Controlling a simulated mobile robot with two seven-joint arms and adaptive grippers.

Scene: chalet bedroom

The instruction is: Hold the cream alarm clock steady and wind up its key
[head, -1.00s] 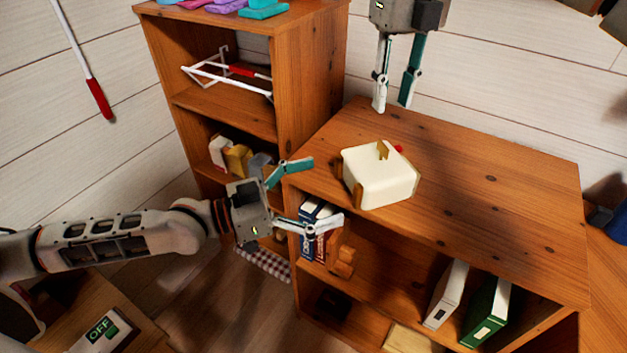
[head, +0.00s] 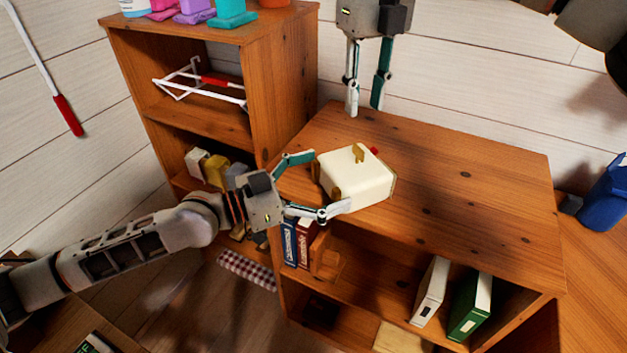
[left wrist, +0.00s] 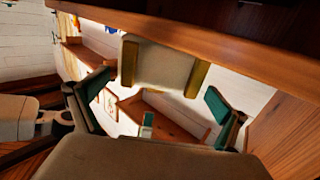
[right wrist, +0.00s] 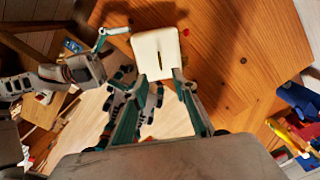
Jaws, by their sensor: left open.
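The cream alarm clock (head: 352,176) sits on the wooden cabinet top near its left edge, with gold-brown edge parts and a red knob. A gold key (head: 358,153) stands up from it. My left gripper (head: 330,182) is open at the clock's left side, fingertips close to it; I cannot tell if they touch. In the left wrist view the clock (left wrist: 160,66) shows between and beyond the fingers. My right gripper (head: 364,109) points down behind the clock, fingers apart and empty. In the right wrist view the clock (right wrist: 157,52) lies ahead of its fingertips.
The cabinet top (head: 460,200) is clear right of the clock. A taller shelf (head: 285,90) stands at the left, holding a white and red rack (head: 200,78). Below the top are books (head: 297,243) and binders (head: 470,305). A blue object (head: 605,195) is at the right.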

